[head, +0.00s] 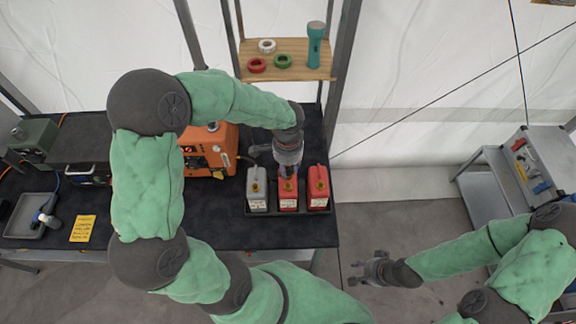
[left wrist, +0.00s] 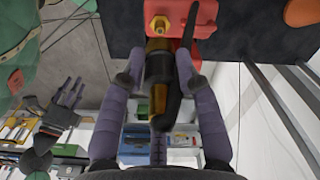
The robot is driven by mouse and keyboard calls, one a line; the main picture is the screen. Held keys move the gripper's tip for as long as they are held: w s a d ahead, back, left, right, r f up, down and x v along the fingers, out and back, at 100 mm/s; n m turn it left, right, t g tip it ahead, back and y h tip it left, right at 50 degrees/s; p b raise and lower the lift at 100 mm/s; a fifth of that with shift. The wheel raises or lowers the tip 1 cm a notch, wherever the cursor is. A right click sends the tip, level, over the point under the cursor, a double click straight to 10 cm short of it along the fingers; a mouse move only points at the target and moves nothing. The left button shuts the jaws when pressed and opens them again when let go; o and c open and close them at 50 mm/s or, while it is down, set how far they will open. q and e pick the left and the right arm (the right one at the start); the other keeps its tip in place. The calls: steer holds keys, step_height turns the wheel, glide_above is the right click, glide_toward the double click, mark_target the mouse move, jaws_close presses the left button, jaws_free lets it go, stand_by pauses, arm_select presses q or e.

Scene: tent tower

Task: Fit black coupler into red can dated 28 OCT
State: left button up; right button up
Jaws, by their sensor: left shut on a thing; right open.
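Two red cans stand side by side, a middle one (head: 288,196) and a right one (head: 318,190), with a grey can (head: 257,190) to their left. Their white labels are too small to read. My left gripper (head: 287,172) is just above the middle red can, pointing down. In the left wrist view it (left wrist: 160,82) is shut on the black coupler (left wrist: 158,90), which has an amber band. A red can top (left wrist: 180,14) with a yellow neck (left wrist: 160,24) lies just beyond the coupler's far end; I cannot tell whether they touch. My right gripper (head: 378,268) is open and empty, away from the table.
The cans stand in a dark tray (head: 272,212) on the black table (head: 190,225). An orange machine (head: 212,150) is behind to the left. A wooden shelf (head: 300,72) with rings and a teal flashlight (head: 316,45) is above. A yellow note (head: 83,228) lies left.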

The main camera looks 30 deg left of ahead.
arm_select(q)
steer(key=b, duration=0.3)
glide_above(288, 183)
steer(key=shift+f, duration=2.05)
steer(key=shift+f+b, duration=1.55)
steer(key=shift+f, duration=0.25)
steer(key=o, duration=1.2)
steer(key=shift+r, duration=0.1)
step_height(288, 183, up, 12)
